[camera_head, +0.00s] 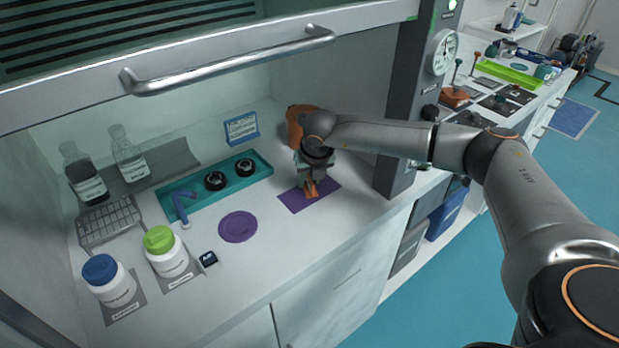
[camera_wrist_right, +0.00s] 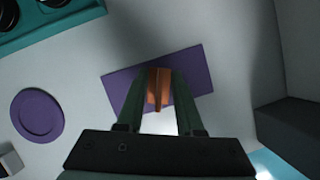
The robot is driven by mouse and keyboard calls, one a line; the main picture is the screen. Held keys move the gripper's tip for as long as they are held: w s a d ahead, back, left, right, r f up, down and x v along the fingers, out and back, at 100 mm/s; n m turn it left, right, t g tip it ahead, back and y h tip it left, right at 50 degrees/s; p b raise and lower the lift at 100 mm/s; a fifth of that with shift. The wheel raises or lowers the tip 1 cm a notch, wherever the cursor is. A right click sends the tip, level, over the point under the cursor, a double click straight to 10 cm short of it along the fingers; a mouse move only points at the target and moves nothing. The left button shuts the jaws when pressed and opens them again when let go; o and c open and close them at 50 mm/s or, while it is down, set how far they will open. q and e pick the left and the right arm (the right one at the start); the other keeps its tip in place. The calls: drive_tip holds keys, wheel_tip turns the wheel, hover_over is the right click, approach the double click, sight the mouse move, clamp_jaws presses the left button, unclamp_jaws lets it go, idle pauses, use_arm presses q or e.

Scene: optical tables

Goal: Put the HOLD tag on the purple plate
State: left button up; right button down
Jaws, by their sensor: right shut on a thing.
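The purple plate (camera_head: 238,227) is round and lies flat and bare on the white worktop; it also shows at the left of the right wrist view (camera_wrist_right: 38,116). My right gripper (camera_head: 309,184) is shut on a small orange piece (camera_wrist_right: 158,88), probably the HOLD tag, though I can read no lettering on it. The gripper points down over the purple rectangular mat (camera_head: 322,196), to the right of the plate. I cannot tell whether the orange piece touches the mat. My left gripper is not in view.
A teal tray (camera_head: 260,170) with two black round items lies behind the plate. White bottles with green (camera_head: 159,239) and blue (camera_head: 100,268) lids and a small dark block (camera_head: 208,259) stand left. The hood sash handle (camera_head: 230,60) hangs above. Worktop between plate and mat is clear.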

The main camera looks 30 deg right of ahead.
drive_tip(key=shift+f, duration=0.2)
drive_tip(key=c, duration=0.5)
unclamp_jaws()
drive_tip(key=shift+r, duration=0.1)
drive_tip(key=shift+c, duration=0.2)
drive_tip(key=shift+s+r, duration=0.1)
drive_tip(key=shift+r, duration=0.45)
drive_tip(key=v, duration=1.1)
drive_tip(key=shift+a, duration=0.1)
